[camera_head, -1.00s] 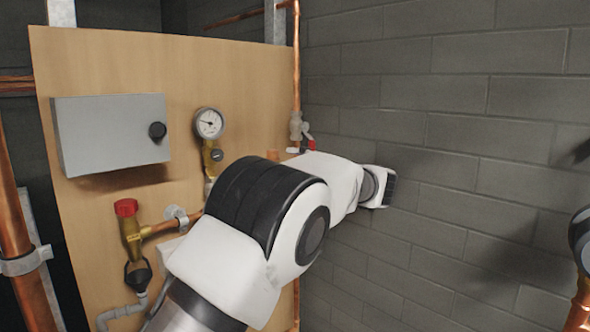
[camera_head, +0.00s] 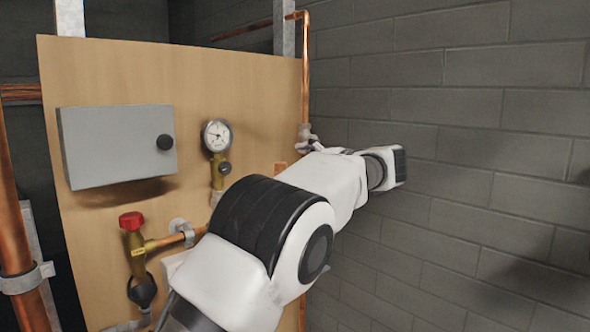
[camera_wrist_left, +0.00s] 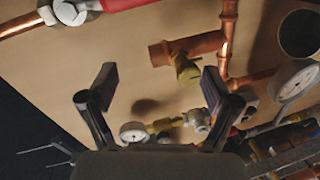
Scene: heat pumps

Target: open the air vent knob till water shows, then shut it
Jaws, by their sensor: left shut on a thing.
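My left arm reaches across the board in the head view, and its gripper is hidden there behind the white wrist. In the left wrist view my left gripper (camera_wrist_left: 160,82) shows its two dark fingers apart from each other. A small brass fitting, which I take for the air vent knob (camera_wrist_left: 187,69), hangs from a copper tee in the gap, nearer the right finger. The gripper is shut on it, though the contact itself is hard to see. I see no water there. My right gripper is not in view.
The wooden board (camera_head: 250,80) carries a grey box (camera_head: 115,145), a pressure gauge (camera_head: 216,136) and a red-capped brass valve (camera_head: 131,222). A vertical copper pipe (camera_head: 305,70) runs at its right edge. A grey block wall (camera_head: 470,130) stands close to the right of my arm.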

